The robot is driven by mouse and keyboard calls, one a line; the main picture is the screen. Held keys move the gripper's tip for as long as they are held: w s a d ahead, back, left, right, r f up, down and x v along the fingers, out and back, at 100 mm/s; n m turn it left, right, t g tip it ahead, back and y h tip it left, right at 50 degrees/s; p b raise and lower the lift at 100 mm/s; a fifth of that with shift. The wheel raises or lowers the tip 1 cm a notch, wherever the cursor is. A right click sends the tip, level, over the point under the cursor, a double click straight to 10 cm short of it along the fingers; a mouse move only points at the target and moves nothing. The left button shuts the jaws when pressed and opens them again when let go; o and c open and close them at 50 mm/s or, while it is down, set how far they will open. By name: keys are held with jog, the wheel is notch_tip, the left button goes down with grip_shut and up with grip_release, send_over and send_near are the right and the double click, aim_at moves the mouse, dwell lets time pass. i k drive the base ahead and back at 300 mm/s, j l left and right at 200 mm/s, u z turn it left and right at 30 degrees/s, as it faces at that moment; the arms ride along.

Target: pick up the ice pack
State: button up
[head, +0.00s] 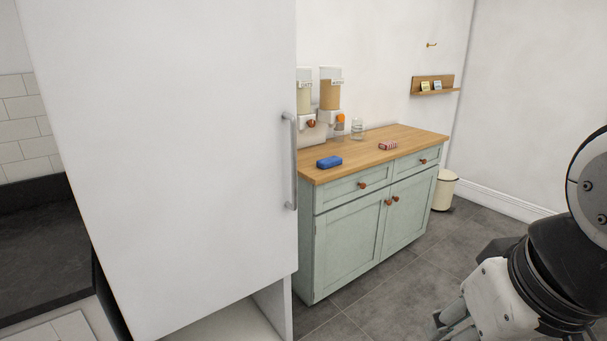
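A small blue block with rounded edges, which looks like the ice pack (329,162), lies flat on the left front part of the wooden countertop (370,153). My gripper (452,325) is at the bottom right, partly cut off by the picture's lower edge, well apart from the blue block and in front of the cabinet. Its fingertips do not show clearly enough to tell whether it is open or shut.
A large white door (170,160) with a metal handle (290,160) fills the left. Tiled floor (400,285) is clear in front.

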aim_at(324, 164)
jog(key=i+l, duration=0.25)
jog(key=i, duration=0.2)
jog(key=i+l+u, duration=0.1)
jog(key=i, duration=0.3)
jog(key=i+l, duration=0.2)
jog(key=i, duration=0.35)
jog(key=i+l+z, duration=0.1)
jog(key=i, duration=0.45)
jog(key=i+l, duration=0.2)
jog(key=i, duration=0.4)
jog(key=i+l, duration=0.15)
jog(key=i, duration=0.4)
jog(key=l+z, duration=0.05)
